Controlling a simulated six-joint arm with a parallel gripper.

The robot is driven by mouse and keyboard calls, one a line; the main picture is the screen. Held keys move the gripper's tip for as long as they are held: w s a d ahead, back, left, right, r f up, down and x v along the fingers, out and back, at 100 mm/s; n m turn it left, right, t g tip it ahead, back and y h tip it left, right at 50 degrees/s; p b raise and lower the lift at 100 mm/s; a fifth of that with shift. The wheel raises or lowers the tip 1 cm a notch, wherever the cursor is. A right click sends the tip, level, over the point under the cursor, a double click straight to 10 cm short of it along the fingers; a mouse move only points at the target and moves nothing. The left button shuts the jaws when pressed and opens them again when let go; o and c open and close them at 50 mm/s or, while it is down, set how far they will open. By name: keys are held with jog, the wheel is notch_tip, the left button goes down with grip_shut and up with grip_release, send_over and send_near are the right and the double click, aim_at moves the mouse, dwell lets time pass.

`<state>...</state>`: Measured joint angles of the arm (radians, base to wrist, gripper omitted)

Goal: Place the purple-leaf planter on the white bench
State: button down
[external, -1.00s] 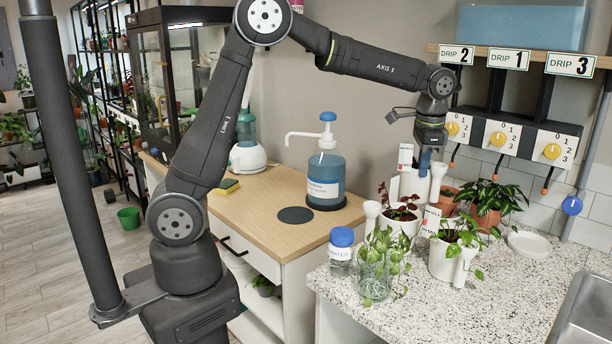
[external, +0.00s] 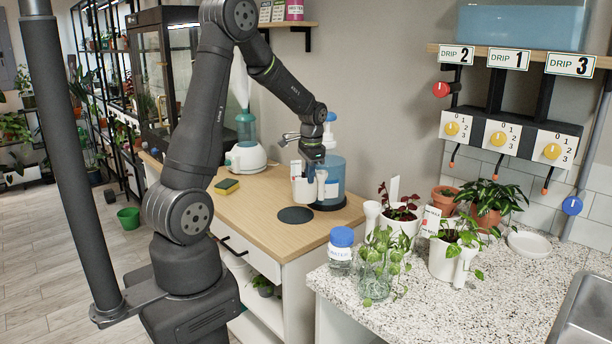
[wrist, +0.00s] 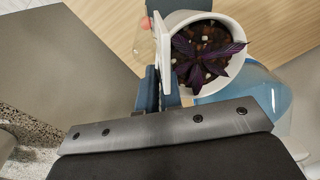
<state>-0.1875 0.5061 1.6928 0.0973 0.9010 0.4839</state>
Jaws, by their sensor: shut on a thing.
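The purple-leaf planter (wrist: 207,55) is a white pot with dark purple leaves and speckled soil, seen from above in the wrist view. My gripper (wrist: 158,92) has its blue fingers shut at the pot's near left side, by a white upright piece. In the external view the white planter (external: 303,188) hangs under my gripper (external: 313,170), over the wood-topped white bench (external: 262,232). It looks a little above the top, but the gap is hard to judge. Its leaves are mostly hidden there.
A blue pump bottle (external: 331,172) stands close behind the planter. A black disc (external: 295,215) lies on the wood top in front. The speckled counter (external: 500,310) at right holds several plants and a blue-lidded jar (external: 341,246).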

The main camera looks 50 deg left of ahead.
jog(key=s+a+m, duration=0.1)
jog(key=s+a, duration=0.1)
jog(key=a, duration=1.7)
jog(key=w+a+r+m, duration=0.2)
jog(key=w+a+r, duration=0.2)
jog(key=w+a, duration=0.75)
notch_tip(320, 180, down, 10)
jog(key=shift+w, duration=0.1)
jog(key=c, duration=1.9)
grip_release()
jog(key=shift+f, duration=0.15)
jog(key=o, duration=0.3)
jog(key=shift+d, duration=0.1)
notch_tip(320, 180, up, 12)
jog(key=shift+s+d, duration=0.25)
jog(key=shift+d, duration=0.2)
